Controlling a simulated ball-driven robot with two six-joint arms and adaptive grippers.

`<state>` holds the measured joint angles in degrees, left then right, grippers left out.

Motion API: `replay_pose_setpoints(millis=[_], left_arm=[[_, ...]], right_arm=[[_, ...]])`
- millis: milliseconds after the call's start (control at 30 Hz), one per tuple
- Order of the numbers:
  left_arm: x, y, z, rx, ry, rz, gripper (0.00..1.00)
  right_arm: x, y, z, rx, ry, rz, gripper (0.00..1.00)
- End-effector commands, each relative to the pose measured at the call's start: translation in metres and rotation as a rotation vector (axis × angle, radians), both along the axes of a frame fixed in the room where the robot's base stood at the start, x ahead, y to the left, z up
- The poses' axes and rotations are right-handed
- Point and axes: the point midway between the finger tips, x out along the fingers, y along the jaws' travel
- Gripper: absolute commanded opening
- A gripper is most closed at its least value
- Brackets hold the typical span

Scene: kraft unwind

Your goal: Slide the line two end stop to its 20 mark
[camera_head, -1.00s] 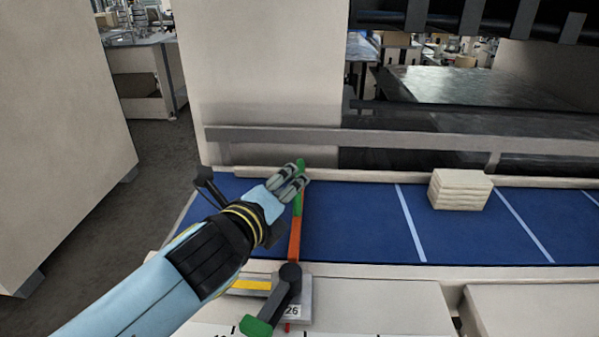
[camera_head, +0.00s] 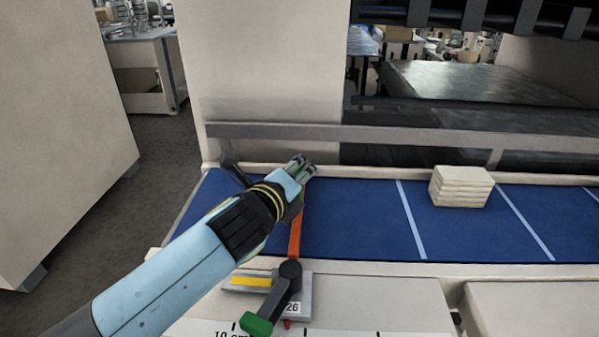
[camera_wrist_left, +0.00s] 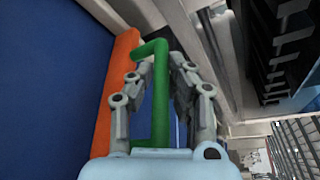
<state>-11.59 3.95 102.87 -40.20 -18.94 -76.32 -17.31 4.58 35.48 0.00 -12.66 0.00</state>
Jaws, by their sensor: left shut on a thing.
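The end stop is an orange bar (camera_head: 295,238) lying across the blue belt. Its near end has a grey clamp block (camera_head: 306,285) with a label reading 26 and a dark lever with a green grip (camera_head: 257,325). A green handle (camera_wrist_left: 160,108) stands at the bar's far end. My left gripper (camera_head: 303,166) is shut on this handle and hides most of it in the head view. In the left wrist view its fingers (camera_wrist_left: 164,75) lie on both sides of the handle. The scale (camera_head: 345,334) shows a 10 cm mark at the bottom edge. My right gripper is not in view.
A stack of pale sheets (camera_head: 461,187) sits on the blue belt (camera_head: 350,222), right of the bar. A grey rail (camera_head: 400,138) runs behind the belt. The belt between bar and stack is clear. A large beige cabinet (camera_head: 60,130) stands at left.

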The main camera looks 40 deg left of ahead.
Motion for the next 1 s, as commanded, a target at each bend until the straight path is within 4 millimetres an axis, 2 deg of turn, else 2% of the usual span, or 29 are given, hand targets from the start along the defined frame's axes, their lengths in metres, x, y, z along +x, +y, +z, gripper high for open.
replay_pose_setpoints(millis=[367, 600, 833, 867, 1000], left_arm=[[0.000, -0.001, 0.000, -0.001, 0.000, 0.000, 0.00], [0.013, -0.021, 0.001, -0.003, 0.000, 0.001, 0.00], [0.013, -0.021, 0.000, 0.000, 0.000, 0.000, 0.00], [0.013, -0.021, 0.000, 0.000, 0.000, 0.001, 0.18], [0.013, -0.021, 0.000, 0.000, 0.000, 0.000, 0.36]], right_arm=[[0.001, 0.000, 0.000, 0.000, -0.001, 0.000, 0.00], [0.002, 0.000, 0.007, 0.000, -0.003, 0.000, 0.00], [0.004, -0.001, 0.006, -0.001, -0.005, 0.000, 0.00], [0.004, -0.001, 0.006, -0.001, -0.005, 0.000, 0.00], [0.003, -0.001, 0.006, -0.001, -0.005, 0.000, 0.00]])
